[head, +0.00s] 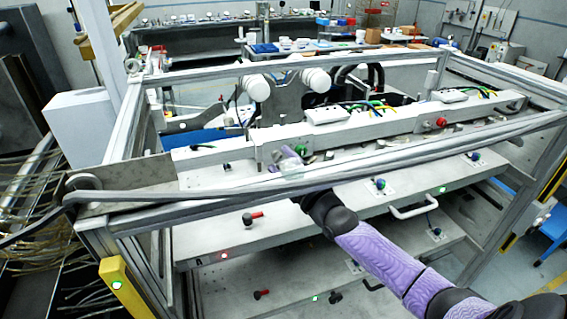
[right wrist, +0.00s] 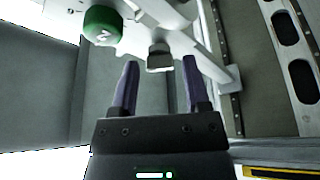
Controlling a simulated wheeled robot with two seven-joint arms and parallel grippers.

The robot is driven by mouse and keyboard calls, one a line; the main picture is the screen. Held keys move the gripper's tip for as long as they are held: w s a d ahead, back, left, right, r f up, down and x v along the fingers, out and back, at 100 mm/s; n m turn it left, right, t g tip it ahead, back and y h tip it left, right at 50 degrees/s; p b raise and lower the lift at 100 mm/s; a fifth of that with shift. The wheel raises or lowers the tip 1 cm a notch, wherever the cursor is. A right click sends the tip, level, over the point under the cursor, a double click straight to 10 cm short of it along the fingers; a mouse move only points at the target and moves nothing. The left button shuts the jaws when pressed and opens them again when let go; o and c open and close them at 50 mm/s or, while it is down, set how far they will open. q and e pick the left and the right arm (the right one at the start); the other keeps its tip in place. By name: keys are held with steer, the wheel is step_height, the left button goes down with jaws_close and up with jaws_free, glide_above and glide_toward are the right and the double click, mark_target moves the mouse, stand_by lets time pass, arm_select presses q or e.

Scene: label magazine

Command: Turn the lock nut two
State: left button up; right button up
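A green round knob (right wrist: 103,25) with a white mark, perhaps a 2 turned on its side, shows at the upper left of the right wrist view. It appears to be the lock nut two. A small green spot (head: 303,142) near my gripper in the head view may be the same knob. My right gripper (right wrist: 160,63) is open, its two purple fingers apart with nothing held. The green knob is beyond and left of the left fingertip. A grey block-shaped end (right wrist: 160,58) shows beyond the gap between the fingers. My left gripper is not in view.
A metal frame rail (head: 330,163) crosses in front of my right gripper. A red knob (head: 441,122) sits farther right on the long beam. A handle (head: 413,207) and several small knobs stand on the front panels. A perforated metal strip (right wrist: 290,50) runs along the wrist view's right.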

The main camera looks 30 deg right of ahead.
jaws_close()
steer(key=shift+m, duration=0.4)
steer(key=m+t+h, duration=0.1)
steer(key=m, duration=0.2)
steer(key=shift+f+m+b, duration=0.1)
steer(key=shift+m+b, duration=0.2)
steer(key=shift+b, duration=0.05)
steer(key=m+h, duration=0.1)
steer(key=m, duration=0.2)
steer(key=m+h, duration=0.2)
steer(key=m, duration=0.1)
steer(key=shift+a+t+h, duration=0.15)
steer(key=shift+t+h, duration=0.15)
steer(key=m+h, duration=0.2)
steer(key=m, duration=0.1)
steer(key=m+h, duration=0.1)
steer(key=m, duration=0.3)
steer(key=shift+a+g+h+p, duration=0.15)
steer(key=shift+g+h+p, duration=0.2)
steer(key=shift+g+h, duration=0.05)
steer(key=m+g+h+p, duration=0.1)
steer(key=m+h, duration=0.1)
steer(key=m, duration=0.3)
steer(key=shift+a+m, duration=0.1)
steer(key=shift+m, duration=0.3)
steer(key=shift+m+g+h, duration=0.4)
steer(key=shift+m+h, duration=0.1)
